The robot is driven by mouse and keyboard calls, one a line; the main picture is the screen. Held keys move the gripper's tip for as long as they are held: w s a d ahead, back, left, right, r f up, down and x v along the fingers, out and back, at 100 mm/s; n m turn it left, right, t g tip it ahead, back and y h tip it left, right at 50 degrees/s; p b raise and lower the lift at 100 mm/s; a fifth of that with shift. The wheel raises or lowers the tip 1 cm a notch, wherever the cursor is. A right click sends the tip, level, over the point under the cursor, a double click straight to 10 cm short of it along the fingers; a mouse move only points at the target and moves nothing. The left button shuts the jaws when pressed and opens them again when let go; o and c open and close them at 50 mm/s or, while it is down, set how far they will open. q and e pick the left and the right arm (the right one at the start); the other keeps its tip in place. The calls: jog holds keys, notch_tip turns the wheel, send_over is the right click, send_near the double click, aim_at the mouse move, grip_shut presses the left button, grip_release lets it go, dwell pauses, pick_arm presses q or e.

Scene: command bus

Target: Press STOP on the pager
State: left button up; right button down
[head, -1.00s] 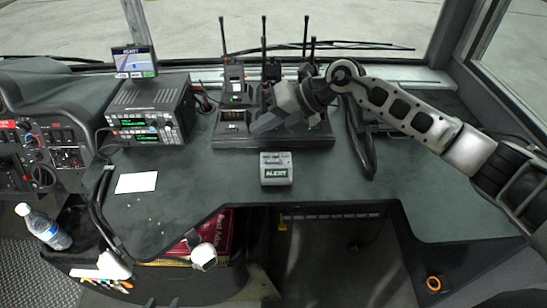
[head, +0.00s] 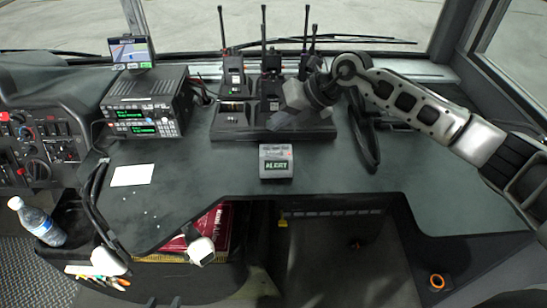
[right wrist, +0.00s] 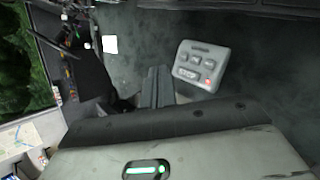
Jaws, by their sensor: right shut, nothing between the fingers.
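The pager (head: 276,161) is a small grey box on the dark dash. Its front display reads ALERT in green. My right gripper (head: 276,121) is above and behind the pager, over the radio charger. Its fingers (right wrist: 157,86) are together and empty, apart from the pager in the right wrist view. Two dark tips of my left gripper (head: 163,301) show spread apart at the bottom edge of the head view.
A charger base (head: 228,134) with several handheld radios stands behind the pager. A radio unit (head: 150,104) with a small screen (head: 132,52) and a white card (head: 132,175) are to the left. A black handset (head: 366,145) lies to the right. The dash around the pager is clear.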

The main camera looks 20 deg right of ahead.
aim_at(278, 152)
jog(key=f, duration=0.1)
jog(key=f+b, duration=0.1)
jog(key=f, duration=0.1)
jog(key=shift+s+a+f, duration=0.1)
jog(key=shift+s+f, duration=0.15)
jog(key=shift+s+f+b, duration=0.1)
jog(key=shift+f+b, duration=0.3)
jog(key=shift+b, duration=0.05)
pick_arm(q)
jog(key=shift+d+f, duration=0.25)
jog(key=shift+f, duration=0.15)
jog(key=shift+w, duration=0.15)
dwell(1.0)
jog(key=shift+f, duration=0.15)
pick_arm(e)
jog(key=shift+f, duration=0.4)
pick_arm(q)
jog(key=shift+f+b, duration=0.15)
jog(key=shift+b, duration=0.15)
pick_arm(e)
jog(key=shift+s+f, duration=0.15)
jog(key=shift+f, duration=0.2)
pick_arm(q)
jog(key=shift+r+p, duration=0.6)
pick_arm(e)
jog(key=shift+r, duration=0.8)
